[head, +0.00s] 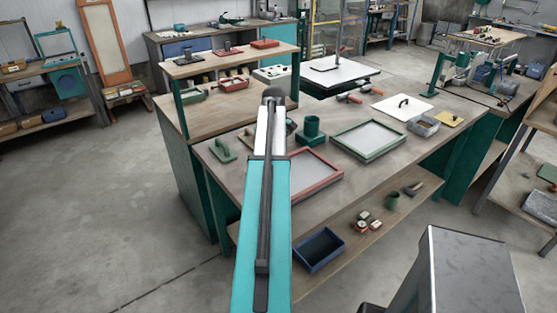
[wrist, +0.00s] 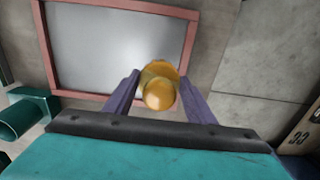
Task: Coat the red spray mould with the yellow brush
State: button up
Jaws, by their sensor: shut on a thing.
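The red spray mould (head: 318,172), a red frame around a pale grey screen, lies on the workbench, partly hidden by my arm in the head view. In the wrist view the mould (wrist: 108,48) fills the upper left and middle. My gripper (wrist: 158,82) is shut on the yellow brush (wrist: 160,94), seen end-on by its rounded orange-yellow handle. The brush overlaps the mould's lower right edge in the wrist view. I cannot tell whether its bristles touch the mould. My gripper and the brush are hidden behind the arm in the head view.
A green frame (head: 368,140) lies right of the mould. A green pot (head: 311,128) stands behind the mould; a green cylinder shows in the wrist view (wrist: 20,118). A green float (head: 222,150) lies to the left. A blue bin (head: 319,250) sits on the lower shelf.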

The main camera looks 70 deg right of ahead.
jog(key=w+a+f+n+b, duration=0.3)
jog(key=w+a+n, duration=0.3)
jog(key=w+a, duration=2.35)
jog(key=w+a+n+b, duration=0.1)
jog(key=w+a+n, duration=0.1)
jog(key=a, duration=1)
jog(key=w+a+f+n+b, duration=0.1)
jog(key=w+a, duration=0.3)
jog(key=a, duration=0.8)
jog(key=w+a+f+n+b, duration=0.1)
jog(key=w+a+n, duration=0.2)
jog(key=a, duration=0.9)
jog(key=shift+w+f, duration=0.25)
jog(key=shift+w, duration=0.05)
jog(key=shift+s, duration=0.1)
